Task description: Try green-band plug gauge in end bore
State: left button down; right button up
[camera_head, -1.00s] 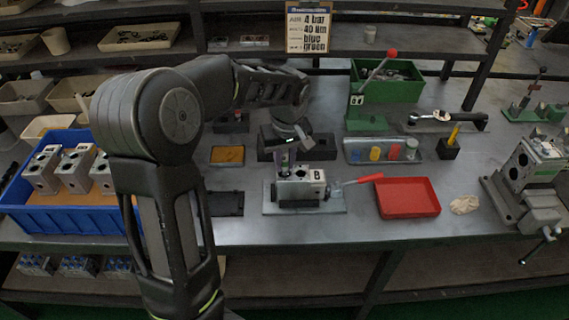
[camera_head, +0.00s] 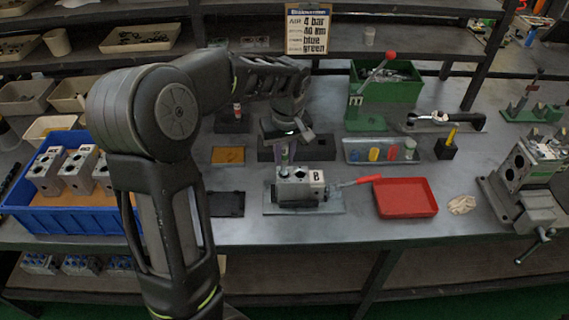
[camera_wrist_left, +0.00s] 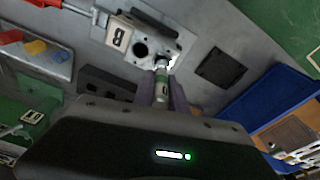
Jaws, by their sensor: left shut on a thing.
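A grey valve block (camera_head: 299,186) marked B sits in a fixture (camera_head: 333,204) on the bench. It also shows in the wrist view (camera_wrist_left: 128,37), with one dark round bore on its near side. My left gripper (camera_head: 284,152) is above the block, its purple fingers pointing down. It is shut on the plug gauge (camera_wrist_left: 162,80), a slim pale metal pin with a greenish band. The gauge's tip is at the block's edge, beside the visible bore. I cannot tell whether the tip has entered a bore. My right gripper is not in view.
A red-handled clamp (camera_head: 355,182) and a red tray (camera_head: 407,198) are right of the block. A blue crate (camera_head: 80,222) with several blocks is at the left. A rack of coloured pieces (camera_head: 382,151) and a green bin (camera_head: 412,93) stand behind.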

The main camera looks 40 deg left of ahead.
pick_arm(q)
jog(key=shift+r+p, duration=1.15)
jog(key=shift+r, duration=1)
